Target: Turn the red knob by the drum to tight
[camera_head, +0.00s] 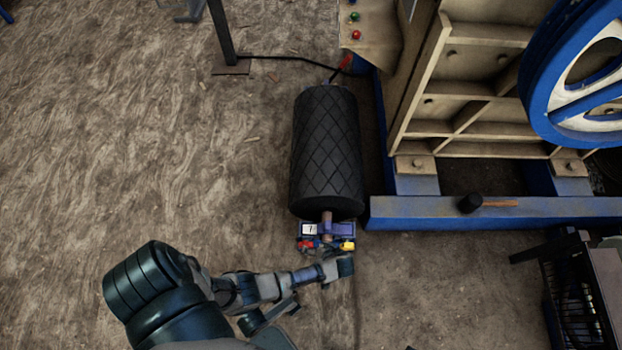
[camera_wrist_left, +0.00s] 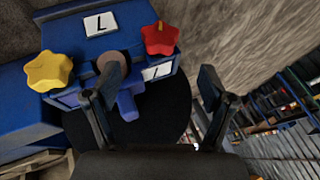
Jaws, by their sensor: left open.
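The red knob (camera_wrist_left: 160,38) is star-shaped and sits on a blue block (camera_wrist_left: 125,17) with white label plates. It also shows in the head view (camera_head: 305,245), small, at the near end of the black drum (camera_head: 327,150). A yellow knob (camera_wrist_left: 50,70) is on the other side of the block. My left gripper (camera_wrist_left: 148,86) is open and empty. In the wrist view the red knob appears beyond the fingers, between them sideways and higher up, with no contact visible. In the head view my left gripper (camera_head: 340,267) is just below the knobs. My right gripper is not in view.
A blue beam (camera_head: 480,210) of the crusher frame runs right of the drum, with a black-headed mallet (camera_head: 471,203) on it. A dark crate-like rack (camera_head: 585,295) stands at the lower right. The ground left of the drum is open.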

